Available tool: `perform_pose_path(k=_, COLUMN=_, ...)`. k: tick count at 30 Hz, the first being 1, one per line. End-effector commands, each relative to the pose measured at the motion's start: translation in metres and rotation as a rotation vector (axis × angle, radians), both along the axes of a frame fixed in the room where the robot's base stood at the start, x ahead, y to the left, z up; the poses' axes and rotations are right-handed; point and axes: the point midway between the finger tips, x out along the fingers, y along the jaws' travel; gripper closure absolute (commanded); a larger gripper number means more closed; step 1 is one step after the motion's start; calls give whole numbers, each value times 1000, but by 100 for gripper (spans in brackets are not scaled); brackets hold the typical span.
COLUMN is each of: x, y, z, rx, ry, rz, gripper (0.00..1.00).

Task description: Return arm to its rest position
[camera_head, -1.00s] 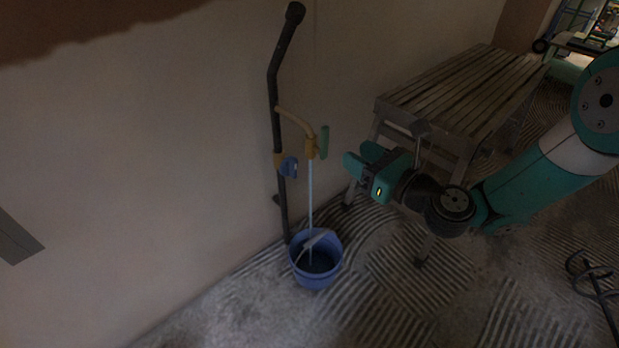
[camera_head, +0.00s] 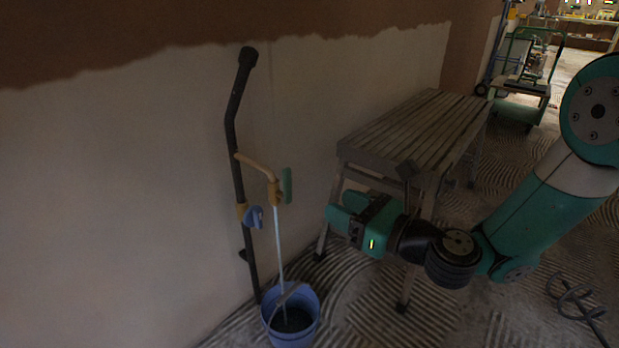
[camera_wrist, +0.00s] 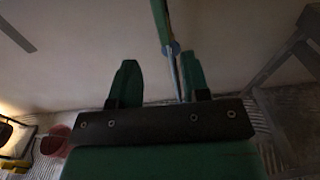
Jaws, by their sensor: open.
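My teal arm comes in from the right in the head view. My gripper (camera_head: 341,210) is at its end, pointing left toward the tap, in front of the slatted wooden bench. In the wrist view the two green fingers (camera_wrist: 158,82) stand apart with nothing between them. The tap (camera_head: 262,170) has a yellow spout and a green lever on a dark pipe against the wall. The gripper is a short way right of the green lever, not touching it in the head view. A pale water stream runs from the spout into a blue bucket (camera_head: 291,318) on the floor.
The slatted bench (camera_head: 415,135) stands behind my gripper, close to the arm. A dark wire-like tool (camera_head: 577,308) lies on the floor at lower right. A green cart (camera_head: 522,98) is at the back right. The plastered wall (camera_head: 120,200) fills the left.

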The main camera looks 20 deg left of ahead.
Motion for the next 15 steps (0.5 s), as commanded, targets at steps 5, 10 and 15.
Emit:
perform_pose_path(k=5, x=-7, y=1, z=16, rx=-49, ry=-93, rz=41, gripper=57)
perform_pose_path(k=10, x=-43, y=-7, z=68, rx=-288, ry=-519, rz=242, gripper=57)
perform_pose_path(k=15, x=-94, y=-44, z=105, rx=-614, ry=-1060, rz=545, gripper=57)
